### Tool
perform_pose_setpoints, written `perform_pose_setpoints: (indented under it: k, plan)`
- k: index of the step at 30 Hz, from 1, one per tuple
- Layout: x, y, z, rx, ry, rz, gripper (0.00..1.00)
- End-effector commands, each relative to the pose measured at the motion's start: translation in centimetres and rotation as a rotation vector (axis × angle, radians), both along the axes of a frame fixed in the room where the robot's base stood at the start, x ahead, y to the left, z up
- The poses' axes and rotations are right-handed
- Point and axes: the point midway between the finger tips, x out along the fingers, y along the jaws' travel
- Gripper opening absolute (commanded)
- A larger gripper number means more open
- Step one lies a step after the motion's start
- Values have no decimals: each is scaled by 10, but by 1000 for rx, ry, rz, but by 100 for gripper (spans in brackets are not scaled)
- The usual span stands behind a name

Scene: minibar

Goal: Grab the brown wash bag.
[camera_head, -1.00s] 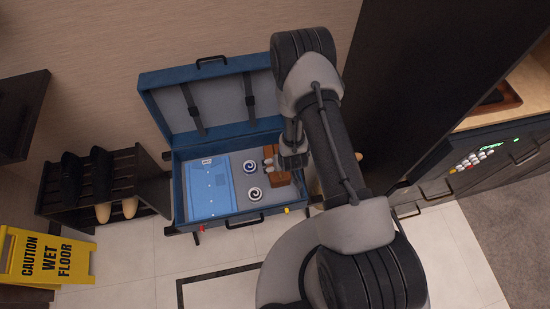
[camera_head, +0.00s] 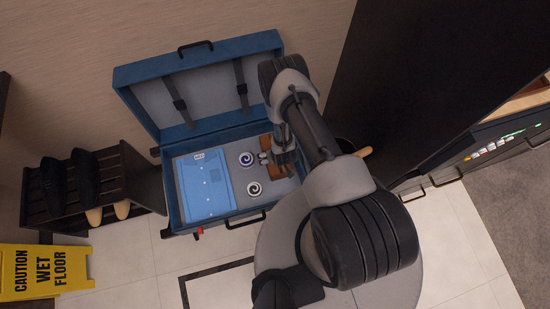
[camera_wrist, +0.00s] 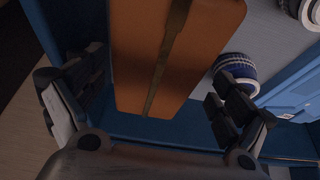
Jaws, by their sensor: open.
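The brown wash bag (camera_head: 276,172) lies at the right end of the open blue suitcase (camera_head: 208,228). My arm partly covers it in the head view. In the wrist view the wash bag (camera_wrist: 172,55) shows as an orange-brown block with a dark zip strip along its middle. My gripper (camera_wrist: 145,112) is open, with one finger to the left of the bag and the other to its right, close to a blue-and-white rolled item. In the head view my gripper (camera_head: 279,160) is over the bag. I cannot tell whether the fingers touch it.
A folded blue shirt (camera_head: 205,185) and two rolled striped items (camera_head: 247,159) lie left of the bag in the suitcase. The raised lid (camera_head: 205,88) stands behind. A shoe rack (camera_head: 140,180) and a yellow wet-floor sign (camera_head: 42,270) are at the left. A dark cabinet stands at the right.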

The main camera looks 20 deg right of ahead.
Motion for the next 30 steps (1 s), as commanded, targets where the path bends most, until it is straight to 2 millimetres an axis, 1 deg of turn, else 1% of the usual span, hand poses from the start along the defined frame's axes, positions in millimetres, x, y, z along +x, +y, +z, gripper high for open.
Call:
perform_pose_setpoints:
  k: [1,5,8,12,16,19,26,30]
  plan:
    - [2,0,-8,0,-1,0,93]
    - [6,0,-13,0,-1,0,93]
    - [7,-1,-22,0,0,0,93]
    - [13,-4,-45,0,-1,-1,93]
    - [19,-3,-59,0,-1,0,93]
    - [22,-3,-62,0,0,0,93]
    - [22,-3,-61,0,0,0,93]
    - [22,-3,-61,0,0,0,83]
